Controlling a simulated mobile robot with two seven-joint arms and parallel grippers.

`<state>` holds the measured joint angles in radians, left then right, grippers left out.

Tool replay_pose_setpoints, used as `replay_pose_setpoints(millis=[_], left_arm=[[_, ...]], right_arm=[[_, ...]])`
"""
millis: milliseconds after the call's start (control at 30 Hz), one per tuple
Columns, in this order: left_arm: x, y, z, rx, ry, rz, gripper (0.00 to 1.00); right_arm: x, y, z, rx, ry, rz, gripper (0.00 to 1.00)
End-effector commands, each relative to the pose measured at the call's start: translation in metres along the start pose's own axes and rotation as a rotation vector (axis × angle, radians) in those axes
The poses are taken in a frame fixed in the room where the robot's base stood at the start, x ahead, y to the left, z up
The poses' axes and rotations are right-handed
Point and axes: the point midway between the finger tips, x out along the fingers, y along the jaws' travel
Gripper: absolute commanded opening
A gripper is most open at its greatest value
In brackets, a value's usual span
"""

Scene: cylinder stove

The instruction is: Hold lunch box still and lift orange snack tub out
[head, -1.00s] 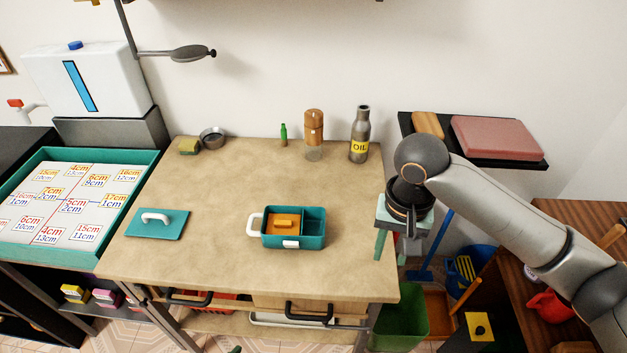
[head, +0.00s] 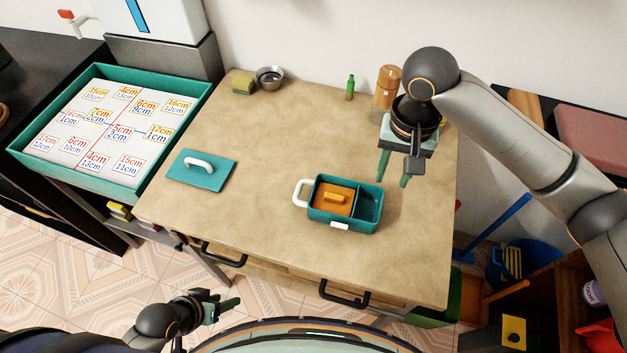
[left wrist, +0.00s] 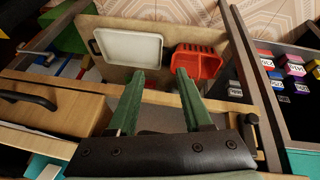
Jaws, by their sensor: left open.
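The teal lunch box (head: 347,222) sits open on the table, right of its middle, with a white handle at its left end. The orange snack tub (head: 329,205), with a raised grip on top, sits in its left compartment; the right compartment looks empty. My right gripper (head: 394,174) is above the table behind and to the right of the box, pointing down, its green fingers apart and empty. My left gripper (head: 224,304) is low in front of the table, away from the box. In the left wrist view its green fingers (left wrist: 161,78) are apart with nothing between them.
The teal lid (head: 188,178) with a white handle lies left on the table (head: 260,150). A sponge (head: 243,83), metal bowl (head: 270,77), green bottle (head: 350,88) and wooden-topped jar (head: 387,86) stand along the back. The tabletop between lid and box is clear.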

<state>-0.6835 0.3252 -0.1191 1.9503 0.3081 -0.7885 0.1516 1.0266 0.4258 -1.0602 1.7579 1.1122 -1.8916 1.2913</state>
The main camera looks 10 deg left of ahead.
Motion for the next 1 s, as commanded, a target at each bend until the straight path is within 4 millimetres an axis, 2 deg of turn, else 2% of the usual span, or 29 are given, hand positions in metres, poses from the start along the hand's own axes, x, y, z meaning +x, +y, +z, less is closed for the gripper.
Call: replay_pose_setpoints(millis=[33,100,200,367,500,700,900,1000], left_arm=[[-0.006,-0.008,0.007,-0.014,-0.073,0.006,0.50],[-0.015,-0.010,0.013,-0.027,-0.170,0.027,0.50],[-0.033,0.002,0.007,0.015,-0.282,0.079,0.50],[-0.058,0.057,-0.042,0.209,-0.286,0.213,0.50],[-0.071,0.107,-0.094,0.361,-0.167,0.307,0.50],[-0.085,0.164,-0.168,0.555,0.002,0.366,0.50],[-0.092,0.193,-0.221,0.741,0.038,0.322,0.50],[-0.094,0.200,-0.237,0.812,0.024,0.292,0.50]], right_arm=[[0.000,0.000,0.000,0.000,0.000,0.000,0.39],[0.000,0.000,0.000,0.000,0.000,0.000,0.39],[0.000,0.000,0.000,0.000,0.000,0.000,0.39],[0.000,0.000,0.000,0.000,0.000,0.000,0.39],[0.000,0.000,0.000,0.000,0.000,0.000,0.39],[0.000,0.000,0.000,0.000,0.000,0.000,0.39],[0.000,0.000,0.000,0.000,0.000,0.000,0.39],[0.000,0.000,0.000,0.000,0.000,0.000,0.39]])
